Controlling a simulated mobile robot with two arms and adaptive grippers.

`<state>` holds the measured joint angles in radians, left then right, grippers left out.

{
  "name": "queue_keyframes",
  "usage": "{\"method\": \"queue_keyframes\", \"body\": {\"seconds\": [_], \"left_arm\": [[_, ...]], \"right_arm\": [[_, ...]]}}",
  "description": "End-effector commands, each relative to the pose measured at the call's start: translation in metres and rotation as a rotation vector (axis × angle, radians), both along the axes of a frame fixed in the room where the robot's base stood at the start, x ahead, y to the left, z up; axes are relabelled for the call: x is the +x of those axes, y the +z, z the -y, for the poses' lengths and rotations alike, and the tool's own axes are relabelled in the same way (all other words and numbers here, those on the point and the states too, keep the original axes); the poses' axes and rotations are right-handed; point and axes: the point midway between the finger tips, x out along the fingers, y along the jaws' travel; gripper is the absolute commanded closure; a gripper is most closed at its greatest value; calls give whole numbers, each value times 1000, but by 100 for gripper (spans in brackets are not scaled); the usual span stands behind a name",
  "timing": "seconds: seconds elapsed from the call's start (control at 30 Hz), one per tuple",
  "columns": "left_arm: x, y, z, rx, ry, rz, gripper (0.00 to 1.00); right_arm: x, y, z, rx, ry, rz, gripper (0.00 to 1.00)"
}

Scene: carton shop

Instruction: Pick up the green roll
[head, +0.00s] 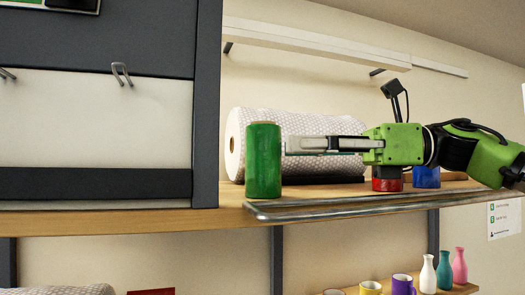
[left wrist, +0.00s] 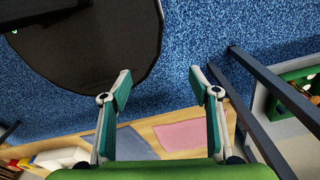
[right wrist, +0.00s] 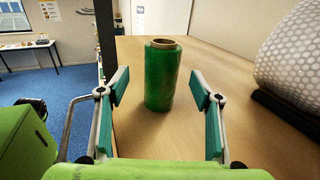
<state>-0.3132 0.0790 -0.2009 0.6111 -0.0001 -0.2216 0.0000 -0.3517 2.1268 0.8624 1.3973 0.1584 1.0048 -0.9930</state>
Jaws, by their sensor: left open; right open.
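The green roll (head: 263,160) stands upright on the wooden shelf, near its front edge, in the head view. In the right wrist view the green roll (right wrist: 161,75) stands just beyond the fingertips, centred between them. My right gripper (head: 287,146) comes in from the right at the roll's height, with its fingers pointing at the roll. It is open and empty in the right wrist view (right wrist: 159,92). My left gripper (left wrist: 163,90) is open and empty above the floor in the left wrist view. It does not show in the head view.
A large bubble-wrap roll (head: 300,130) lies behind the green roll. A red roll (head: 387,183) and a blue roll (head: 426,177) stand under my right arm. A metal rail (head: 350,208) runs along the shelf's front edge. A dark upright post (head: 207,100) stands left of the roll.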

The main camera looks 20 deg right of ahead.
Motion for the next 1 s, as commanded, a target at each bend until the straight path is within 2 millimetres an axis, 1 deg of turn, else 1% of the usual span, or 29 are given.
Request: {"method": "queue_keyframes", "body": {"seconds": [0.03,0.17,0.3,0.4,0.5,0.6,0.7,0.83,0.87,0.9,0.97,1.0], "left_arm": [[1,3,-1,1,0,1,44],[8,6,-3,3,-1,10,44],[24,23,-2,1,0,32,44],[29,35,-1,-1,0,41,44],[27,41,-1,0,0,39,44],[22,43,-1,0,0,32,44],[18,42,-2,1,0,26,44],[16,41,-2,1,1,23,44],[16,41,-2,1,1,23,44],[16,41,-2,1,1,23,44],[16,41,-1,0,1,23,44],[16,41,0,-1,1,22,44]], "right_arm": [[2,0,-5,-1,1,-3,41],[4,1,-11,0,0,-1,41],[8,6,-26,0,2,-2,41],[11,7,-38,-1,3,-4,41],[16,6,-50,-1,1,-4,41],[19,4,-56,1,-1,-2,41],[20,3,-58,1,-2,-1,41],[20,2,-58,1,-2,-1,41],[20,3,-57,1,-2,-1,43],[20,3,-57,1,-2,-1,54],[20,3,-57,1,-2,-1,69],[20,3,-57,1,-2,-1,80]]}}
